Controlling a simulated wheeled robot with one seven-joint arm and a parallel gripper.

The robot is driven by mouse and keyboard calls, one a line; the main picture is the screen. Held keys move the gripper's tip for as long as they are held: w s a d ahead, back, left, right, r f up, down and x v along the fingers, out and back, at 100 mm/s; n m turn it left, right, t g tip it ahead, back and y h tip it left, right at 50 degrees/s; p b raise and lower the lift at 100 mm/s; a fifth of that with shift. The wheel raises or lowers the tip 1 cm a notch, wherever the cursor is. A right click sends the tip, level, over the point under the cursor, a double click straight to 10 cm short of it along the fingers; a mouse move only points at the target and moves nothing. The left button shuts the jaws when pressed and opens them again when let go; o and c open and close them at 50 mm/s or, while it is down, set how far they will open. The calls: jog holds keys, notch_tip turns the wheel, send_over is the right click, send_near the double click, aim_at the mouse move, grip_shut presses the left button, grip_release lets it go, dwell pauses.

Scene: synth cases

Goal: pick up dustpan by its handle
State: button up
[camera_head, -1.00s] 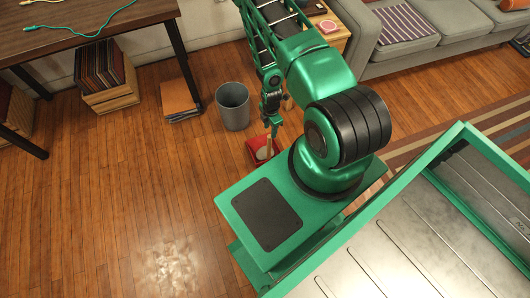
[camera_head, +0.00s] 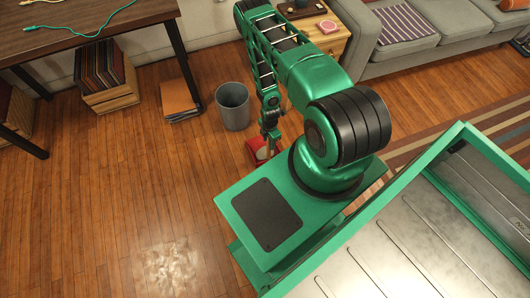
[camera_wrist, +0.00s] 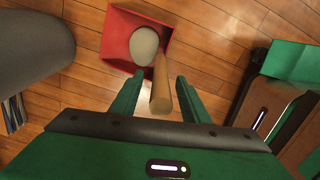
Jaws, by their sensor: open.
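The red dustpan (camera_head: 253,149) lies on the wooden floor just beyond my green base, partly hidden by my arm. In the wrist view, its red pan (camera_wrist: 117,38) is at the top centre with a pale grey oval thing (camera_wrist: 145,46) in it. Its round wooden handle (camera_wrist: 161,88) sticks up towards the camera. My gripper (camera_wrist: 160,76) is open, with one green finger on each side of the handle. A gap shows on both sides, and no touch is visible.
A grey bin (camera_head: 232,108) stands close to the left of the dustpan. An orange-brown stack (camera_head: 180,100) sits by the desk (camera_head: 90,30) leg. A wooden side table (camera_head: 325,38) and sofa (camera_head: 430,45) stand behind. The floor (camera_head: 120,190) at left is clear.

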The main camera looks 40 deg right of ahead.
jog(key=shift+f, duration=1.3)
jog(key=shift+c, duration=0.4)
grip_shut()
jog(key=shift+w, duration=0.1)
jog(key=shift+r, duration=0.15)
